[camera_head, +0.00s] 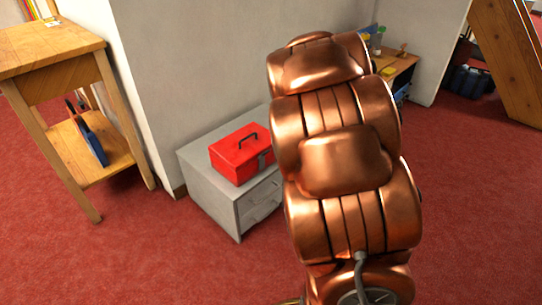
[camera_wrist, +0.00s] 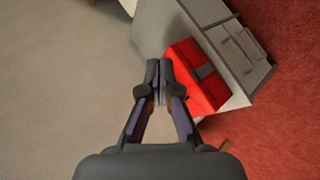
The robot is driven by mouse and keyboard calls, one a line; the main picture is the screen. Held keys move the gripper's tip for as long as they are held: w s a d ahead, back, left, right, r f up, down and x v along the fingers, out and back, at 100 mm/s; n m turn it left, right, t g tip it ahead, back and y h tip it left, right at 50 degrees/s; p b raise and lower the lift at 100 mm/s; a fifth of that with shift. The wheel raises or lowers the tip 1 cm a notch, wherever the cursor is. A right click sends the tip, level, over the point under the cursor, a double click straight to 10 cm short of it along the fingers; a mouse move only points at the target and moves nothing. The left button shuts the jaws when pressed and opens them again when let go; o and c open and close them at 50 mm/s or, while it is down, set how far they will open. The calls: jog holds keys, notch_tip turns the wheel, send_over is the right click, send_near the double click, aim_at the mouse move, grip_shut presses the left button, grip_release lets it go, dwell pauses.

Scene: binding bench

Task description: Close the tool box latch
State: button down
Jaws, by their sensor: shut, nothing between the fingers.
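A red tool box (camera_head: 240,155) with a dark carry handle sits on top of a grey drawer cabinet (camera_head: 215,192). Its lid looks down. The grey latch (camera_head: 264,160) is on its front face; my arm hides the box's right end in the head view. The tool box (camera_wrist: 192,65) and its latch (camera_wrist: 205,71) also show in the wrist view. My gripper (camera_wrist: 158,72) is shut and empty, with its fingertips in front of the box's edge in that picture. I cannot tell whether they touch it. The gripper is hidden in the head view.
A wooden table (camera_head: 50,50) with a lower shelf stands at the left. A grey wall (camera_head: 210,60) rises behind the cabinet. A small desk with several items (camera_head: 395,65) stands behind my arm. The red carpet (camera_head: 150,250) in front is clear.

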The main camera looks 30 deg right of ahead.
jog(key=w+d+f+n+t+y, duration=0.2)
jog(key=w+f+n+y, duration=0.1)
jog(key=w+f+n, duration=0.15)
jog(key=n+t+y+b, duration=0.2)
jog(key=n+y, duration=0.4)
send_near(268, 152)
jog(key=b+x, duration=0.3)
jog(key=x, duration=0.4)
jog(key=shift+a+b, duration=0.4)
jog(key=shift+w+r+p, duration=0.1)
jog(key=shift+w+p, duration=0.05)
jog(key=shift+p, duration=0.35)
jog(key=shift+w+a+g+p, duration=0.15)
jog(key=shift+w+g+p, duration=0.25)
jog(key=shift+p, duration=0.8)
jog(key=shift+w+a+f, duration=0.1)
jog(key=shift+f, duration=0.15)
